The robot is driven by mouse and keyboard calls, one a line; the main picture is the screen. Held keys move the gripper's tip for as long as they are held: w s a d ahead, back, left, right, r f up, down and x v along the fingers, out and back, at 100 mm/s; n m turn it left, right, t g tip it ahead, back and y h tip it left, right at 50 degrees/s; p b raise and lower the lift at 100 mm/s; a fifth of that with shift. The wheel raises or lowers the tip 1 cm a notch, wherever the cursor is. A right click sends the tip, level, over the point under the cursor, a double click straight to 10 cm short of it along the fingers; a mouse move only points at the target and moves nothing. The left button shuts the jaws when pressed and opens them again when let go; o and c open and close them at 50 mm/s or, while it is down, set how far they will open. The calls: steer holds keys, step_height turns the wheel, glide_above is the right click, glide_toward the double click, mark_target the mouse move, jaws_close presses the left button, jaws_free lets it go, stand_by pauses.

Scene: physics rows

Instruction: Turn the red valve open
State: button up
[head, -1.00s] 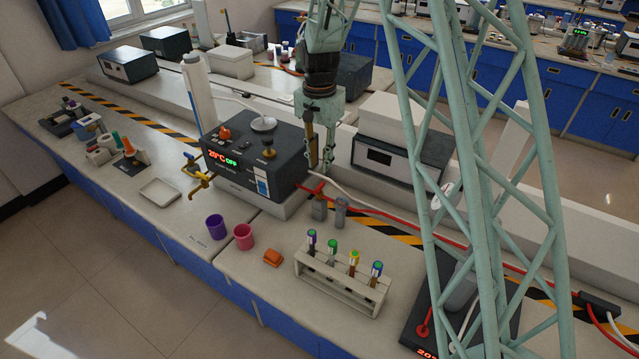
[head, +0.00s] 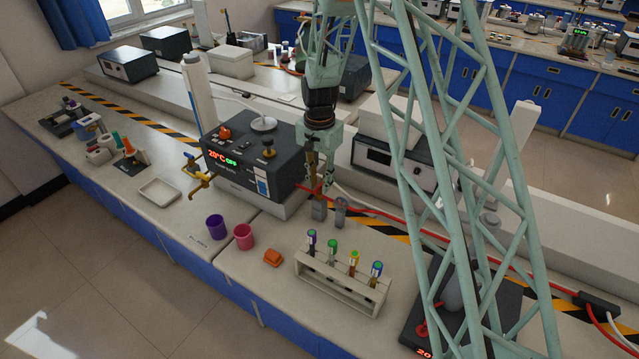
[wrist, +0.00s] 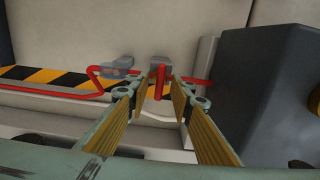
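My gripper (head: 319,188) points down beside the right end of the black temperature unit (head: 262,160). In the wrist view my gripper (wrist: 158,88) is open, with its two yellow-padded fingers apart. A red lever (wrist: 159,84), which looks like the valve handle, shows between the fingertips, in front of a grey block (wrist: 160,68). I cannot tell whether either finger touches it. A second grey block (wrist: 120,66) stands to its left, beside a bent red line. In the head view the fingers largely hide the lever; the two grey blocks (head: 341,207) stand just beyond the fingertips.
A test-tube rack (head: 340,284), an orange object (head: 272,257) and pink (head: 243,236) and purple (head: 215,226) cups stand in front. A brass tap (head: 199,181) is on the unit's left. A grey-white device (head: 385,160) stands behind right. A red hose (head: 480,249) runs right.

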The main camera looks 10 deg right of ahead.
steer(key=shift+c, duration=0.4)
jaws_close()
steer(key=shift+f+n+b, duration=0.1)
steer(key=shift+n+b, duration=0.25)
steer(key=shift+n, duration=0.25)
steer(key=n+b, duration=0.1)
steer(key=n, duration=0.1)
steer(key=shift+n, duration=0.3)
steer(key=n+b, duration=0.1)
steer(key=n, duration=0.3)
steer(key=shift+b, duration=0.3)
steer(key=n+b, duration=0.1)
steer(key=n, duration=0.4)
steer(key=shift+n, duration=0.3)
steer(key=shift+n+b, duration=0.55)
steer(key=shift+n, duration=1.65)
